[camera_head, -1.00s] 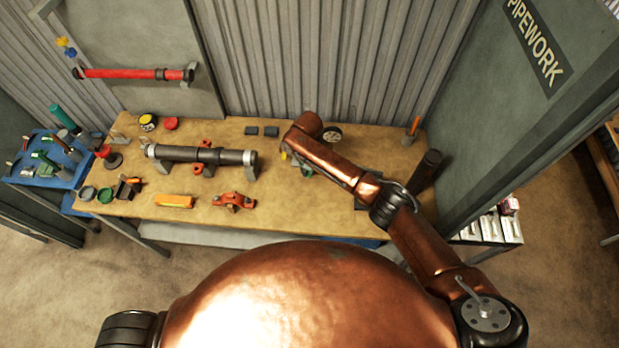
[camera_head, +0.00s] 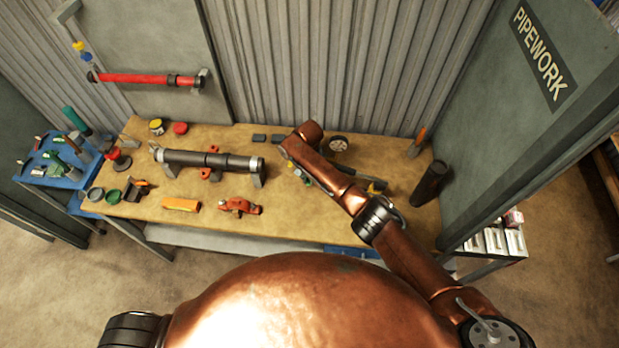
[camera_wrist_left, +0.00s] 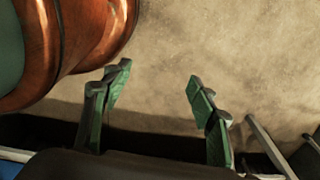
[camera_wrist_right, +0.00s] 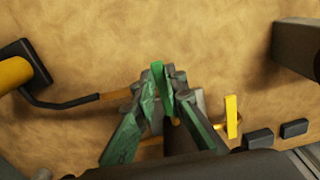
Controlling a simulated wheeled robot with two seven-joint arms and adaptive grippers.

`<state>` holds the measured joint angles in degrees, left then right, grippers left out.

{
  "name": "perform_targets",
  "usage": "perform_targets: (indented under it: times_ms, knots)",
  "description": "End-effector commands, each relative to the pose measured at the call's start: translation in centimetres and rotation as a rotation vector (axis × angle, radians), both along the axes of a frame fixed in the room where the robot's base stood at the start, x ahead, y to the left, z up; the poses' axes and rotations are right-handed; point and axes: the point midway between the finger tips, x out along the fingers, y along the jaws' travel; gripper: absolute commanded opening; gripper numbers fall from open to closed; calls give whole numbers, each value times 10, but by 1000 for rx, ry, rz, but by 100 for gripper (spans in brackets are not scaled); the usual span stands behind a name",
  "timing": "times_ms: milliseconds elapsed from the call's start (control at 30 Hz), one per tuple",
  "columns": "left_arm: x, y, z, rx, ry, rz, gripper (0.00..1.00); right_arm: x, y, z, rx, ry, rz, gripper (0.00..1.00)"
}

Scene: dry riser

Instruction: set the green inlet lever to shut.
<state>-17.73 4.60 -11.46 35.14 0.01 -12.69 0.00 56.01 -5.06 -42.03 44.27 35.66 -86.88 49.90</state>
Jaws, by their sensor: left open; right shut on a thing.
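In the right wrist view, my right gripper (camera_wrist_right: 163,90) is shut on the green inlet lever (camera_wrist_right: 157,69), whose upright green end shows between the fingertips. The lever's lower part and its valve body are mostly hidden by the fingers. A yellow lever (camera_wrist_right: 232,114) stands just to the right, clear of the fingers. In the head view my right gripper (camera_head: 306,181) is largely hidden under my copper forearm, over the right half of the bench. In the left wrist view my left gripper (camera_wrist_left: 152,90) is open and empty, above bare floor.
The wooden bench (camera_head: 150,215) holds a dark pipe assembly (camera_head: 210,160), a red clamp-like tool (camera_head: 240,206), an orange block (camera_head: 181,205) and a gauge (camera_head: 338,144). Two black blocks (camera_wrist_right: 260,138) lie near the right gripper. A dark cylinder (camera_head: 429,182) stands at the bench's right end.

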Motion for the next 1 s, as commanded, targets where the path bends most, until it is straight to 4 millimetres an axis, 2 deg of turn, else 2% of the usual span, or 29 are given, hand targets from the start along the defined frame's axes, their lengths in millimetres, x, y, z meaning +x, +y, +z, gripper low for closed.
perform_targets:
  times_ms: [133,167,400,567,667,767,867,1000]
  knots:
    - [6,0,0,-1,-7,-1,53,2,0,2,3,-7,-2,0]
    - [8,0,0,0,-9,-2,53,2,0,2,3,-6,-2,13]
    - [21,-1,2,-2,-27,-5,53,1,-1,1,3,-3,-2,29]
    - [20,-1,2,-2,-26,-5,53,1,-1,0,3,-2,-1,29]
    - [12,1,1,0,-16,-2,53,1,-1,1,3,-2,-1,29]
    - [12,1,1,0,-16,-2,53,1,0,7,5,-3,-1,29]
    - [13,0,1,-1,-16,-2,53,1,0,20,6,-4,0,29]
    - [13,0,1,-1,-17,-2,53,1,-1,49,6,-4,-1,29]
